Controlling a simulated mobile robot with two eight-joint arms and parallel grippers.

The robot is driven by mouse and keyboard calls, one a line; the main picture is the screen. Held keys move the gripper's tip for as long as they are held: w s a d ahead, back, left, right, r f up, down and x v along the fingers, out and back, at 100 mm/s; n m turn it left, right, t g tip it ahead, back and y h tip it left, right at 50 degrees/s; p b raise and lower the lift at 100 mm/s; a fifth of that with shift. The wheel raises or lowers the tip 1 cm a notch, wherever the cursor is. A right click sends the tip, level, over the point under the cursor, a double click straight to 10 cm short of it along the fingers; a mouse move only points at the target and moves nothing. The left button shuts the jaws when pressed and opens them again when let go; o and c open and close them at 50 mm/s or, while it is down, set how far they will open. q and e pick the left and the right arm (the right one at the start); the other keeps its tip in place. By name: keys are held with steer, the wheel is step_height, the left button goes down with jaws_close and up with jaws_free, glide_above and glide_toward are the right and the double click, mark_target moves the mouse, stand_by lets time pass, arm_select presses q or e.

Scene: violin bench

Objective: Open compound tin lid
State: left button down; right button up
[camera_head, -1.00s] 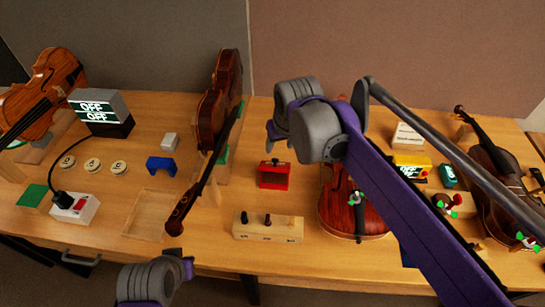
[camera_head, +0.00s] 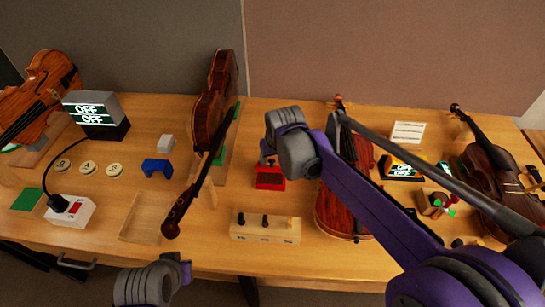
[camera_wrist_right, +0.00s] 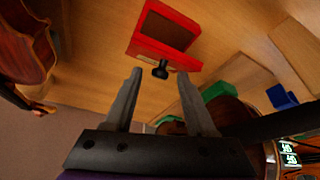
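The compound tin is a red box (camera_head: 270,176) on the bench, left of the middle violin. In the right wrist view the red tin (camera_wrist_right: 150,48) shows a dark recessed panel and a black knob (camera_wrist_right: 160,70) on its near side. My right gripper (camera_wrist_right: 158,80) is open, its two fingers spread with the knob between or just beyond their tips; I cannot tell whether they touch it. In the head view my right wrist (camera_head: 292,150) hangs just above and behind the tin, and its fingers are mostly hidden. My left gripper (camera_head: 185,270) is at the bottom, its fingers not clearly visible.
A wooden peg block (camera_head: 265,228) stands in front of the tin. A violin (camera_head: 335,205) lies to the right and another violin (camera_head: 215,95) stands to the left.

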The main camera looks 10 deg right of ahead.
jaws_close()
stand_by(1.3)
